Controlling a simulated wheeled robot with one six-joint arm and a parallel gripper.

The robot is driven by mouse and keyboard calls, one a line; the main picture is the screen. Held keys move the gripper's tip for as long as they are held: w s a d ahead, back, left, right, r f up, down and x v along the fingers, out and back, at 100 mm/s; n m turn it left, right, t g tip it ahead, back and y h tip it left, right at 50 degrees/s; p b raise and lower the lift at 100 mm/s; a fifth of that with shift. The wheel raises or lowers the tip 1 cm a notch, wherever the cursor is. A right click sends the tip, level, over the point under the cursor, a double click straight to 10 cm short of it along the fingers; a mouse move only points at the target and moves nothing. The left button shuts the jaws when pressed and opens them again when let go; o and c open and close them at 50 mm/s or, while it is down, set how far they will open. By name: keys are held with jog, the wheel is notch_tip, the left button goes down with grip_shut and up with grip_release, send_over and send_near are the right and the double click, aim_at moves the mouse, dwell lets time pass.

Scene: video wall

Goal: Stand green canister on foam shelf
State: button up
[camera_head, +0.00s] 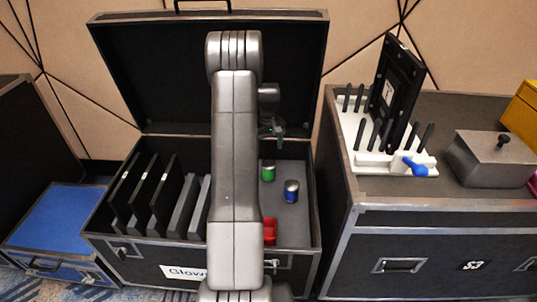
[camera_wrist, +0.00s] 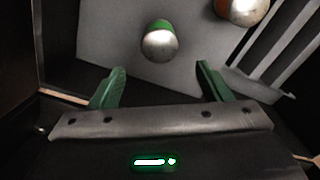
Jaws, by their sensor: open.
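The green canister (camera_head: 268,171) with a silver top stands on the grey foam shelf (camera_head: 304,172) inside the open black case. In the wrist view the green canister (camera_wrist: 158,41) is just beyond my fingertips, roughly centred between them, with its silver end towards the camera. My gripper (camera_wrist: 160,70) has its green fingers spread apart, with nothing between them. In the head view my gripper (camera_head: 277,130) is above and behind the canister, partly hidden by my arm. Pale foam (camera_wrist: 105,35) lies under the canister in the wrist view.
A blue canister (camera_head: 291,191) stands right of the green one. An orange canister (camera_wrist: 242,9) shows at the wrist view's top edge. A red block (camera_head: 270,231) is near the case front. Upright black panels (camera_head: 146,193) fill the left side. The raised lid (camera_head: 160,70) stands behind.

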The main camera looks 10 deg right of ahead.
notch_tip(320, 180, up, 3)
jog(key=shift+r, duration=0.1)
